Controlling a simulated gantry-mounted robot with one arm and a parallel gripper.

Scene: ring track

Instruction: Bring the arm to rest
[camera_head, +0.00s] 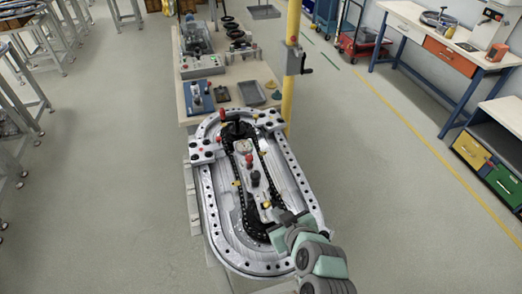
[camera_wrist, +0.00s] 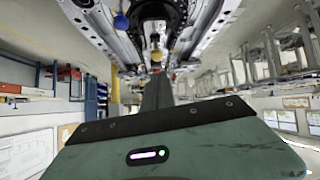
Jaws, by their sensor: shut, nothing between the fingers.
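The grey oval ring track (camera_head: 312,196) lies in the middle of the head view, with a dark chain and a central plate carrying knobs inside it. My gripper (camera_head: 272,214) is over the near right part of the track, at the end of my green and grey arm. Its fingertips are small and partly hidden there. In the wrist view my gripper (camera_wrist: 157,80) shows as a dark shut pair of fingers with nothing held. The track also fills the top of the wrist view (camera_wrist: 205,35). I cannot tell the exact gap between gripper and track.
A workbench (camera_head: 222,84) with fixtures and trays stands behind the track, beside a yellow post (camera_head: 291,60) with a crank. Benches (camera_head: 458,58) and drawers line the right. Metal frames (camera_head: 22,105) stand at left. The floor either side of the track is clear.

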